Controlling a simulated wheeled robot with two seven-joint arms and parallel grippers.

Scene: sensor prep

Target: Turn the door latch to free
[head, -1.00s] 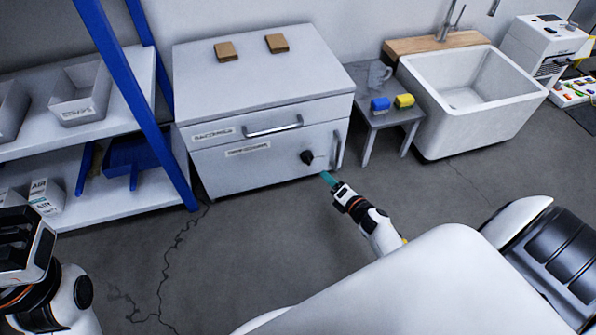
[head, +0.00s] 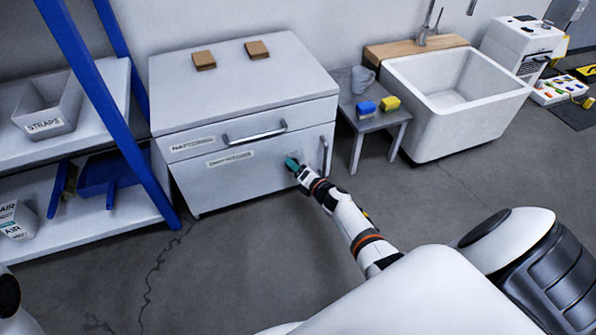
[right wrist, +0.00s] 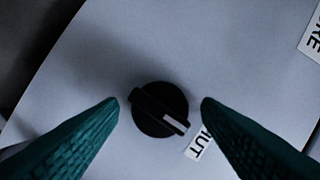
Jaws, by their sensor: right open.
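The door latch is a round black knob with a raised grip bar and a white mark, in the middle of the right wrist view (right wrist: 159,109). Its white mark points toward a label ending in "HUT" (right wrist: 199,145). The latch sits on the front door of a grey cabinet (head: 240,175). My right gripper (head: 291,163) is at the door front and hides the latch in the head view. In the right wrist view its two teal fingers (right wrist: 160,104) are open on either side of the knob, with a gap visible on each side. My left gripper is out of view.
A vertical door handle (head: 325,155) is just right of my right gripper. A drawer handle (head: 255,134) is above. A small table (head: 372,118) with a mug and two blocks stands right, beside a white sink (head: 455,100). Blue-posted shelving (head: 120,110) stands left.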

